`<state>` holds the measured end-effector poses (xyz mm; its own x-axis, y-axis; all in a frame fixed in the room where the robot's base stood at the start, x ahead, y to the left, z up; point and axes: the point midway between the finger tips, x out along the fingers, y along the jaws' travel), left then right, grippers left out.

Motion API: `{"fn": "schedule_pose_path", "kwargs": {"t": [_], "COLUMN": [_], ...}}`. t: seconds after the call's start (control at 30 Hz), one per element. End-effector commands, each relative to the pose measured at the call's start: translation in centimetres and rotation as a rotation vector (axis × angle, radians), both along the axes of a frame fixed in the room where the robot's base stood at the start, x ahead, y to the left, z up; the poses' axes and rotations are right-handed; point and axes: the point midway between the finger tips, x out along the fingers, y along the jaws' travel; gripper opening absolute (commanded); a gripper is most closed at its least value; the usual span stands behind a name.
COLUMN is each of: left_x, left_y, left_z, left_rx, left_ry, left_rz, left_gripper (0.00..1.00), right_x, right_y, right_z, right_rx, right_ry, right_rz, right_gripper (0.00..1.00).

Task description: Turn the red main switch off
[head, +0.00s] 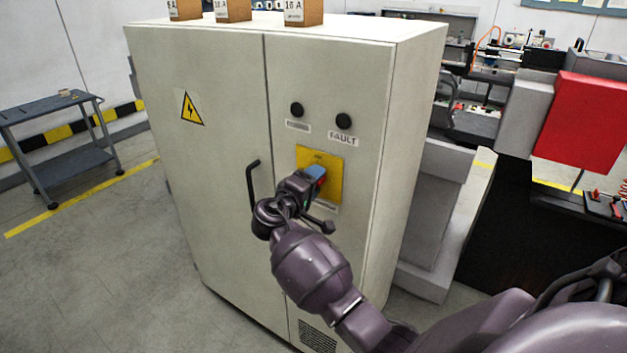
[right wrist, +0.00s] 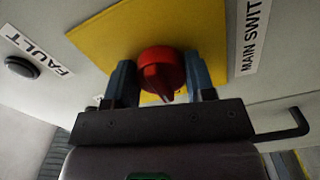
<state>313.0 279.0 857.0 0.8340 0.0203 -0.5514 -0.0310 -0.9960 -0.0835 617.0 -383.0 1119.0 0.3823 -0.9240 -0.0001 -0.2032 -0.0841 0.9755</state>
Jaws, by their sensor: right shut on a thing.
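The red main switch (right wrist: 162,72) is a round knob on a yellow plate (right wrist: 195,25) in the right wrist view. A label reading "MAIN SWIT", cut off by the frame edge, is beside the plate. My right gripper (right wrist: 163,85) has its two blue fingers on either side of the knob, shut on it. In the head view the yellow plate (head: 335,158) is on the right door of a cream cabinet (head: 220,150). My right gripper (head: 317,176) covers most of the switch there, with only a little red showing. My left gripper is out of view.
A black door handle (head: 252,185) stands out left of my right gripper. Two round black fittings (head: 344,121) are above the plate, one labelled FAULT. Boxes (head: 303,13) stand on the cabinet top. A grey cart (head: 60,130) is at the left; open floor lies before it.

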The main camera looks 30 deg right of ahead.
Motion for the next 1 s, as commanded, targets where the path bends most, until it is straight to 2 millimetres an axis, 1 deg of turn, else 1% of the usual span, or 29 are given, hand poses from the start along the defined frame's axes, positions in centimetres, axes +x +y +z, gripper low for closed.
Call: {"fn": "schedule_pose_path", "kwargs": {"t": [0.47, 0.5, 0.63, 0.9, 1.0], "left_x": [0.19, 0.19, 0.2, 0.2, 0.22], "left_y": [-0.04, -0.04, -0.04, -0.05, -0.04], "left_z": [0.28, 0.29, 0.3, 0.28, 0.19], "left_rx": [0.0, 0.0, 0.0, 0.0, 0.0], "left_ry": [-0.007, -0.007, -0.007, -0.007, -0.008], "left_rz": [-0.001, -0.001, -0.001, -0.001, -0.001], "left_gripper": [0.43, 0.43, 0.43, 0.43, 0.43], "right_x": [-0.02, -0.02, -0.01, -0.01, -0.16], "right_y": [0.04, 0.04, 0.03, 0.05, 0.46], "right_z": [-0.11, -0.11, -0.09, -0.03, -0.07], "right_rx": [-0.004, -0.004, -0.004, -0.004, -0.004], "right_ry": [0.015, 0.015, 0.013, 0.011, 0.011], "right_rz": [0.0, 0.0, 0.0, 0.0, 0.001], "right_gripper": [0.26, 0.54, 0.74, 0.75, 0.75]}}
